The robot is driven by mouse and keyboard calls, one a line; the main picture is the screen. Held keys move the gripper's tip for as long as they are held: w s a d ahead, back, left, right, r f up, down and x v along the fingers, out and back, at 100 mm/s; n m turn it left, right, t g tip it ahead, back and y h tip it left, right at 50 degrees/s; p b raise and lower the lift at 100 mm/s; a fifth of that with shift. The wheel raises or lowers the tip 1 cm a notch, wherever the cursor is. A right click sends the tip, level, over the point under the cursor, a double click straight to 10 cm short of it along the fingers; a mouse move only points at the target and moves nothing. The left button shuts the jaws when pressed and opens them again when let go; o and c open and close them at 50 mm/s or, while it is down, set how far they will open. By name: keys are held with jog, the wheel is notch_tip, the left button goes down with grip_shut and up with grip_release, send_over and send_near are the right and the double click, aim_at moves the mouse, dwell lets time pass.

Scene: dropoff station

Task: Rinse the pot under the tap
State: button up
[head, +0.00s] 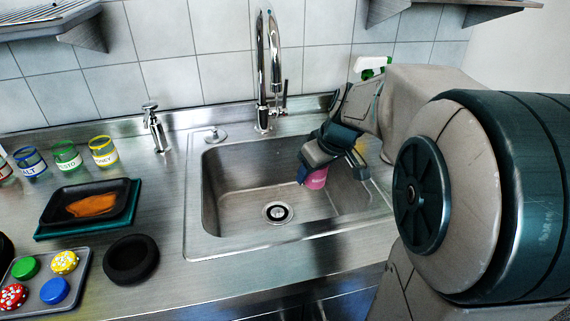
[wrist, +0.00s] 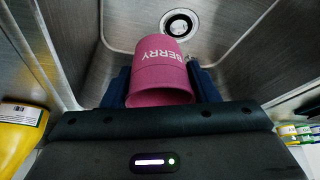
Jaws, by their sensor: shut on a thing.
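The pot is pink with white lettering that reads BERRY in the wrist view (wrist: 160,72). It also shows in the head view (head: 316,180), partly hidden by my gripper (head: 318,168). My gripper is shut on the pot, with a dark finger on either side of it in the wrist view. It holds the pot over the right part of the steel sink (head: 225,195). The tap (head: 262,75) is a tall chrome one behind the sink, to the left of my gripper and apart from the pot. I see no water running.
The drain (head: 278,212) lies in the sink floor. A small dispenser (head: 154,128) stands left of the sink. Labelled jars (head: 104,152), a black tray (head: 62,205) with an orange piece, a lid tray (head: 75,256) and a black round thing (head: 131,259) occupy the left counter.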

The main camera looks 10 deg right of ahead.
aim_at(326, 174)
jog(key=s+d+r+p, duration=0.1)
jog(key=s+d+r, duration=0.1)
jog(key=s+r, duration=0.2)
jog(key=shift+d, duration=0.4)
dwell(0.5)
